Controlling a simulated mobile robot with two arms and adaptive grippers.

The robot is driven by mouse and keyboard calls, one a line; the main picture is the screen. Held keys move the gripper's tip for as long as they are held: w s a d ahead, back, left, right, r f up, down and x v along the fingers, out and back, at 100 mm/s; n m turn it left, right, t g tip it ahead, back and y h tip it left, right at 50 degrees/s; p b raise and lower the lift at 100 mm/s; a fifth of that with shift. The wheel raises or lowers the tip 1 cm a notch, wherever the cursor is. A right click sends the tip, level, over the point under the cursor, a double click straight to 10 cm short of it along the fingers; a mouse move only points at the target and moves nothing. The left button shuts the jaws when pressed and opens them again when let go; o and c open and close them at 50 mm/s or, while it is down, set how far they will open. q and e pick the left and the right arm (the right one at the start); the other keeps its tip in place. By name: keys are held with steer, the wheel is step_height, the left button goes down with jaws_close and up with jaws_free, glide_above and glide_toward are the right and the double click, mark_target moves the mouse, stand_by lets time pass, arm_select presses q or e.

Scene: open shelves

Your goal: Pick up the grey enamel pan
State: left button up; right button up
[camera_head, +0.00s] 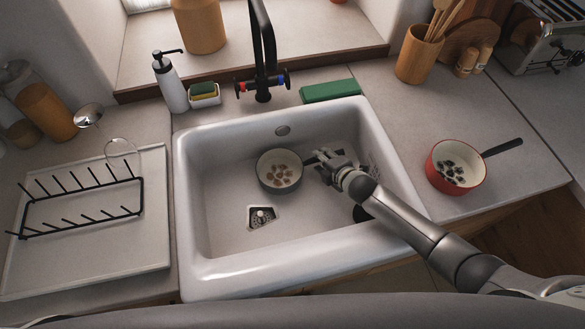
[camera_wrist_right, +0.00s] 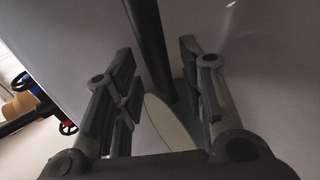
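The grey enamel pan (camera_head: 294,184) sits in the sink, grey outside and cream inside, with several brown chunks in it. Its dark handle points right, toward my right gripper (camera_head: 322,164), which partly hides it. In the right wrist view a dark bar, apparently the handle (camera_wrist_right: 150,48), runs between the fingers of my right gripper (camera_wrist_right: 158,85). The fingers stand apart on both sides, with visible gaps to the bar. A pale curved surface shows below it; I cannot tell for certain what it is. My left gripper is not in view.
The white sink (camera_head: 215,262) has walls around the pan and a black faucet (camera_head: 263,50) behind. A red pan (camera_head: 458,180) stands on the right counter. A dish rack (camera_head: 140,212) is at left. A dark shape beside my forearm in the sink is partly hidden.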

jaws_close()
steer(key=shift+w+r, duration=0.1)
steer(key=shift+r, duration=0.2)
stand_by(0.3)
